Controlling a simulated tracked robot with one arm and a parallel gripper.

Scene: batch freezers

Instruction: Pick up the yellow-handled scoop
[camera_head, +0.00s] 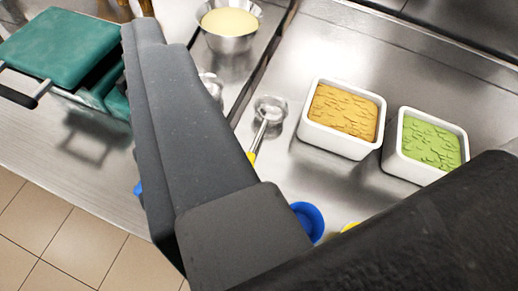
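The yellow-handled scoop lies on the steel counter in the middle of the view, with its metal bowl (271,107) toward the back. Its shaft runs down and left to a short visible piece of yellow handle (251,158). The rest of the handle is hidden behind a dark grey part of my gripper (205,130). That grey part crosses the view from upper left to lower middle, and a black part of mine fills the lower right. I see no scoop held. The fingertips cannot be made out clearly.
White tubs of orange (315,136) and green (399,168) ice cream stand right of the scoop. A metal bowl of pale cream (230,43) is behind. A blue round thing (308,220) and a yellow bit (350,227) show in front. A teal-topped item (70,43) is left.

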